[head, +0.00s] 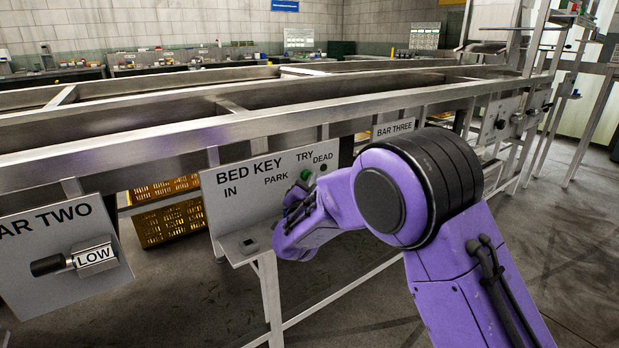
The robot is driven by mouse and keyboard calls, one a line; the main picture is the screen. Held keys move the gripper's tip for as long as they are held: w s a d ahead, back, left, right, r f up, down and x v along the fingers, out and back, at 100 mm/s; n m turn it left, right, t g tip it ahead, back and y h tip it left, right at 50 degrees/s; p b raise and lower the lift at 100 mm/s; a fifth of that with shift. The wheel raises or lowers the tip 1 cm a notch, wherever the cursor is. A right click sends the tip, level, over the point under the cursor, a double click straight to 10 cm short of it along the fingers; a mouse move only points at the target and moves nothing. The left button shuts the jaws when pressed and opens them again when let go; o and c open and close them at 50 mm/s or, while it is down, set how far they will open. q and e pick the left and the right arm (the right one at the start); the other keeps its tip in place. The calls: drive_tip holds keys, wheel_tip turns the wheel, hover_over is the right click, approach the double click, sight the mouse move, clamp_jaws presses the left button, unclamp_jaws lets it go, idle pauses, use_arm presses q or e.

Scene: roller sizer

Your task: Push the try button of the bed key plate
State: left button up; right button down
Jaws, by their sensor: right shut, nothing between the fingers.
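The bed key plate (235,212) is a grey metal panel on the front of the frame, marked BED KEY, IN, PARK, TRY and DEAD. The try button (306,175) is a green round button just below the word TRY. My right gripper (300,205) is in front of the plate's right part, shut and empty, just below the green button. My wrist and forearm hide the plate's lower right. I cannot tell whether the fingertips touch the plate. My left gripper is not in view.
A small dark button (323,168) sits under DEAD, close to the right of the green one. The BAR TWO plate (58,235) with a LOW lever (75,260) is at the left. The BAR THREE plate (394,130) is behind my arm. Yellow crates (170,222) stand under the frame.

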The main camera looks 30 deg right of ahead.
drive_tip(key=shift+w, duration=0.25)
drive_tip(key=shift+s+f, duration=0.1)
idle(0.5)
drive_tip(key=shift+s+f, duration=0.1)
drive_tip(key=shift+s, duration=0.7)
drive_tip(key=s, duration=0.1)
drive_tip(key=s+p, duration=0.1)
drive_tip(key=s, duration=0.3)
drive_tip(key=shift+d+p, duration=0.25)
drive_tip(key=shift+p, duration=0.15)
